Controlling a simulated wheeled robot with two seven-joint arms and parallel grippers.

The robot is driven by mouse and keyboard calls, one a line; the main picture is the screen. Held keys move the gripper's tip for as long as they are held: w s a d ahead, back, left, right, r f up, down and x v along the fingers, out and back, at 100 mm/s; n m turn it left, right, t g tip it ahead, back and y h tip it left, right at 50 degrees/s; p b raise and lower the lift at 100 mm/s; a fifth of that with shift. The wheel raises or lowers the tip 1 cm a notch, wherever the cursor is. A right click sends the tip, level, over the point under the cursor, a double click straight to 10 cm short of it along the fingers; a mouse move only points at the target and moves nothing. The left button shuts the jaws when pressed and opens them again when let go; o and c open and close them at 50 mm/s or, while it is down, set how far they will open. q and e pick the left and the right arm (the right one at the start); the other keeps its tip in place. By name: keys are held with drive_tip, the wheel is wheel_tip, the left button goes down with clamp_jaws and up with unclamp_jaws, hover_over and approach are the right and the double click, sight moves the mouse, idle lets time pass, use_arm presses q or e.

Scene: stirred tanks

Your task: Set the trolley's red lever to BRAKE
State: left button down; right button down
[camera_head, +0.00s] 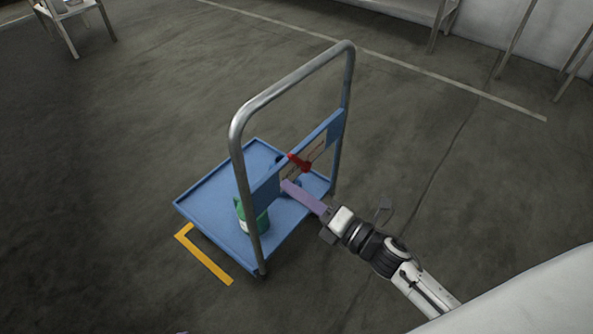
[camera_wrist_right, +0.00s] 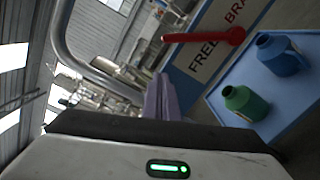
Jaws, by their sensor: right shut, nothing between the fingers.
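The trolley has a blue deck (camera_head: 205,200), a grey tube handle (camera_head: 290,85) and a blue crossbar (camera_head: 335,127) with a label plate. The red lever (camera_head: 299,162) is on this plate; it also shows in the right wrist view (camera_wrist_right: 205,37). There its pivot lies between the words FREE and BRA, the rest being cut off. The lever leans toward the FREE side. My right gripper (camera_head: 288,186) is shut and empty, its purple fingers just below the lever in the head view. They also show in the wrist view (camera_wrist_right: 161,98), apart from the lever. My left gripper is out of view.
A green bottle (camera_head: 256,222) stands on the deck, and a blue bottle (camera_wrist_right: 280,54) is beside it in the wrist view. A yellow corner mark (camera_head: 210,260) lies on the floor by the trolley.

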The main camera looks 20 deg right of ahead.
sight(298, 161)
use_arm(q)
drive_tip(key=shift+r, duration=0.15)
use_arm(e)
drive_tip(key=w, duration=0.1)
drive_tip(key=w+d+r, duration=0.1)
drive_tip(key=w+d, duration=0.1)
drive_tip(key=w, duration=0.1)
drive_tip(key=shift+r, duration=0.25)
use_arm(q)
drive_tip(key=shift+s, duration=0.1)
use_arm(e)
drive_tip(key=shift+r, duration=0.1)
